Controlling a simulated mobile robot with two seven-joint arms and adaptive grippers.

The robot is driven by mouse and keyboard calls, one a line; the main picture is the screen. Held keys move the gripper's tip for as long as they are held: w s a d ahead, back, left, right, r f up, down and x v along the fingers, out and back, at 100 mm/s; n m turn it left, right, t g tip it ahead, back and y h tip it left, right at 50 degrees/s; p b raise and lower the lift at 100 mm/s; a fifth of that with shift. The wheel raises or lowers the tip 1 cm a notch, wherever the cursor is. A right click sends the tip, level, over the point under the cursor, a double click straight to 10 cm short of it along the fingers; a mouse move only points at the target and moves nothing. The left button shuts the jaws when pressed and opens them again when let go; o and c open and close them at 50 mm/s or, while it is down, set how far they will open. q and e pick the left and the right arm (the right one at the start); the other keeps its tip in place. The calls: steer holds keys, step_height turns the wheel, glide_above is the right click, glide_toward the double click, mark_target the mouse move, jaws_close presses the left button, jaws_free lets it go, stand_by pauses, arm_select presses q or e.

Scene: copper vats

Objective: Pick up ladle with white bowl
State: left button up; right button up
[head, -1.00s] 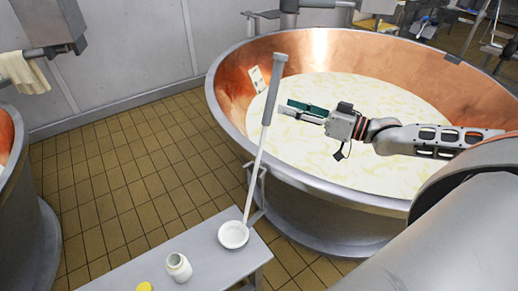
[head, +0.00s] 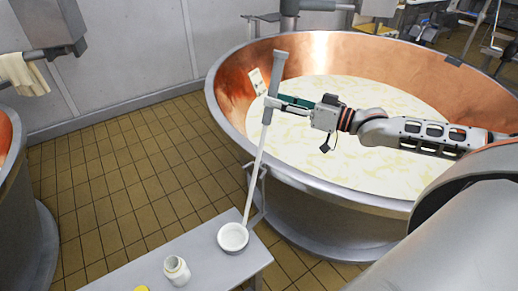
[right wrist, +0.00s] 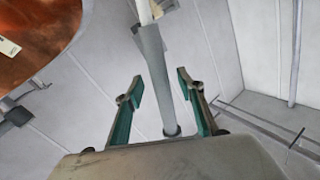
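The ladle has a white bowl (head: 233,237) resting on the grey bench. Its long white handle (head: 256,170) leans up against the copper vat's rim and ends in a grey grip with a crossbar. My right gripper (head: 274,103) is at the lower part of the grey grip in the head view. In the right wrist view the grip (right wrist: 155,70) runs between the two green-lined fingers, with gaps on both sides, so the gripper is open and not closed on it. My left gripper is not in view.
The grey bench (head: 190,247) holds a white jar (head: 176,270) and a yellow lid (head: 142,289). The large copper vat (head: 235,110) holds pale liquid, and my right arm reaches across it. Tiled floor (head: 120,170) lies open to the left.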

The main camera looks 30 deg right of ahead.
steer(key=shift+x, duration=1.4)
jaws_close()
